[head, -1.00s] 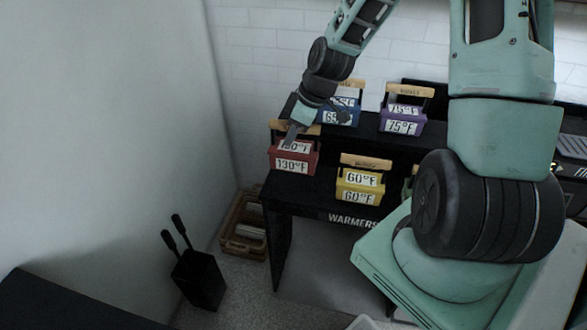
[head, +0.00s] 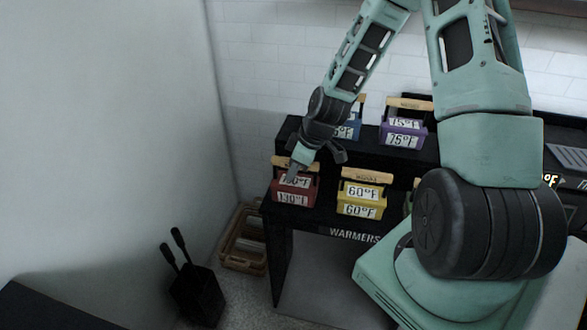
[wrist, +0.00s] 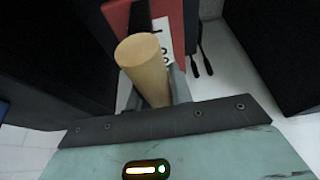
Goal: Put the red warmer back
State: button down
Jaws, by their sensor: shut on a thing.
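The red warmer (head: 294,190), marked 130°F, is at the left end of the black warmer stand's (head: 318,222) front row, left of the yellow warmer (head: 361,198). It looks roughly upright. I cannot tell whether its base touches the stand. My gripper (head: 297,168) is shut on its wooden handle, coming from above. In the wrist view the round end of the handle (wrist: 145,62) sits between the fingers, with part of the red body (wrist: 118,18) beyond it. The gripper covers part of the upper label.
A purple warmer (head: 404,130) and a blue warmer (head: 350,128), partly hidden by my arm, stand on the raised back row. A wall is at left. On the floor are a wooden crate (head: 240,245) and a black holder (head: 197,290) with two handles.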

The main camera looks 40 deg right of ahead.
jog(key=shift+f, duration=0.15)
jog(key=c, duration=1.3)
grip_release()
jog(key=shift+o, duration=0.2)
